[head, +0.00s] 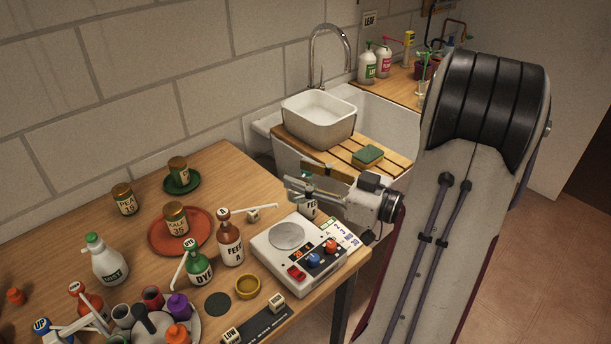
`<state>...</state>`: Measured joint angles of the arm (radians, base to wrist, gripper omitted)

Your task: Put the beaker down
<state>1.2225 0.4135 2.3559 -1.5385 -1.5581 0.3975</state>
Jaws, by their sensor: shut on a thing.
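My gripper (300,190) is at the end of my arm, above the right edge of the wooden table and behind the white scale (293,258). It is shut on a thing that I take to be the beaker. The beaker's outline is too small and too mixed with the grey fingers to make out. A labelled bottle (309,209) shows just below the fingers and is partly hidden by them. I cannot tell whether they touch it. The scale's round pan (287,236) is bare.
An orange saucer (158,246) with a jar, a green dye bottle (197,266), a brown feed bottle (230,245), a yellow bowl (247,287) and a dark round mat (218,304) are on the table. A white basin (318,118) and slatted board (345,158) are at the sink behind.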

